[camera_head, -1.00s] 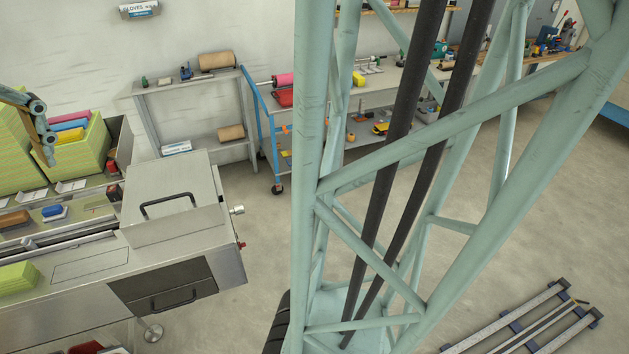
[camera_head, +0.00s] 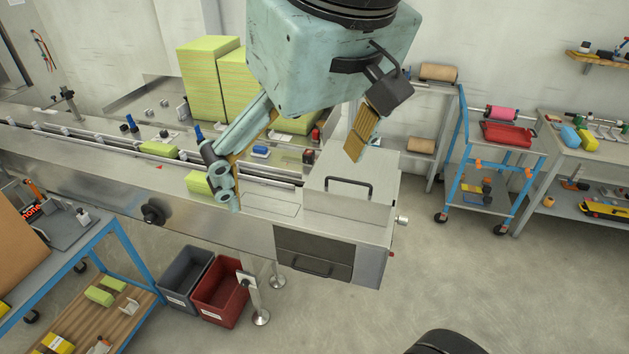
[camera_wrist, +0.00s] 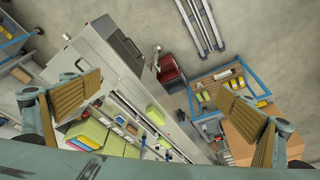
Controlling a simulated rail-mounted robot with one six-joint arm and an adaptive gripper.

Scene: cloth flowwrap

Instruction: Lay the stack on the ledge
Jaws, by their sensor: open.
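A small yellow-green cloth stack (camera_head: 196,183) lies on the conveyor beside the machine's end housing, partly behind one finger of my gripper (camera_head: 292,165). A second small stack (camera_head: 157,148) lies farther left on the belt. Small stacks also show in the wrist view (camera_wrist: 155,115). Tall striped yellow-green stacks (camera_head: 201,78) stand on the steel shelf (camera_head: 125,100) behind the conveyor. I cannot tell which surface is the ledge. My gripper hangs above the housing, its ribbed fingers wide apart. In the wrist view the fingers (camera_wrist: 163,110) have nothing between their pads.
The housing (camera_head: 350,205) with a dark handle is below my gripper. Grey (camera_head: 186,275) and red (camera_head: 222,290) bins stand on the floor. A blue-framed table (camera_head: 70,250) is at the left; a blue cart (camera_head: 497,170) is at the right.

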